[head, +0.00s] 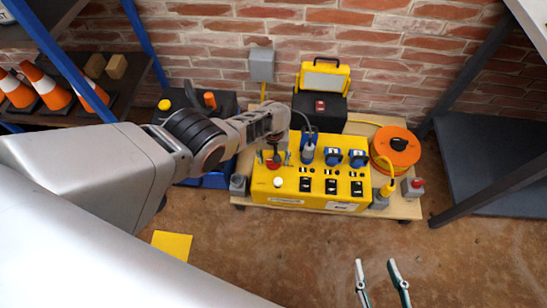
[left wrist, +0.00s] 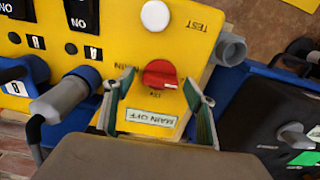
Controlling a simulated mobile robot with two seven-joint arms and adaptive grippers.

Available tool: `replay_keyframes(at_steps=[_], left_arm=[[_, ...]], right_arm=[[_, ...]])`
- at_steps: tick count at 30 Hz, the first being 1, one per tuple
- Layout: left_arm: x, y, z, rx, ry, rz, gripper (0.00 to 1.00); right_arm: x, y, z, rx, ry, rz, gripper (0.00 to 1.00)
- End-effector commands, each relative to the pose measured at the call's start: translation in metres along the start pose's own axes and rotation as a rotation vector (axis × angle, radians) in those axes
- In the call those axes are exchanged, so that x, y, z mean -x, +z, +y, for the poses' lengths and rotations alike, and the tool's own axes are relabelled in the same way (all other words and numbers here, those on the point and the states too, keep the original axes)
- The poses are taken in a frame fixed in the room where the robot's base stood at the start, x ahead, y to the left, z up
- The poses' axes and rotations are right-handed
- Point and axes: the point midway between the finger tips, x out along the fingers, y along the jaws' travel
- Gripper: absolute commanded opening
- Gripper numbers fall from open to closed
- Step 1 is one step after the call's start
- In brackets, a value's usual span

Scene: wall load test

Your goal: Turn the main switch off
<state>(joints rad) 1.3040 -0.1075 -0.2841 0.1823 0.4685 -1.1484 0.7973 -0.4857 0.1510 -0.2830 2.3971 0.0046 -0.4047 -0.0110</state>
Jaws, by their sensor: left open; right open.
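The main switch is a red rotary knob (left wrist: 159,74) on the yellow power box (head: 320,200), beside a label reading MAIN OFF (left wrist: 152,118). In the left wrist view the box's printing appears upside down. My left gripper (left wrist: 160,82) is open, with one green-lined finger on each side of the knob; whether they touch it I cannot tell. In the head view my left gripper (head: 273,160) is over the box's left part and partly hides the knob. My right gripper (head: 382,281) is open and empty above the floor at the lower right.
A white TEST button (left wrist: 155,15) sits near the knob. Blue plugs (head: 333,156) and a grey plug (left wrist: 60,98) crowd the box. An orange cable reel (head: 397,148) and a yellow work lamp (head: 325,77) stand nearby. The floor in front is mostly clear.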

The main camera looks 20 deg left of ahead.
Motion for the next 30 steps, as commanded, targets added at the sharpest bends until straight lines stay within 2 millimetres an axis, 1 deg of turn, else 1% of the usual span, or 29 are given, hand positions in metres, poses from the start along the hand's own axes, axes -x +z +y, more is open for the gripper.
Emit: replay_keyframes(at_steps=[8,17,22,24,30], left_arm=[[0.003,0.0,0.003,-0.003,0.004,-0.002,0.56],[0.016,0.0,0.004,-0.003,0.006,-0.003,0.56],[0.026,0.0,-0.001,0.0,0.001,0.002,0.56],[0.035,0.0,0.002,-0.001,0.004,0.002,0.56],[0.056,0.0,0.001,0.0,0.003,0.002,0.56]], right_arm=[[0.0,-0.001,0.0,-0.003,0.001,0.001,0.41],[0.0,-0.001,0.0,-0.002,0.001,0.001,0.41],[0.0,-0.001,0.0,-0.002,0.001,0.001,0.41],[0.0,-0.001,0.0,-0.002,0.001,0.001,0.41],[0.0,-0.001,0.0,-0.002,0.001,0.001,0.41]])
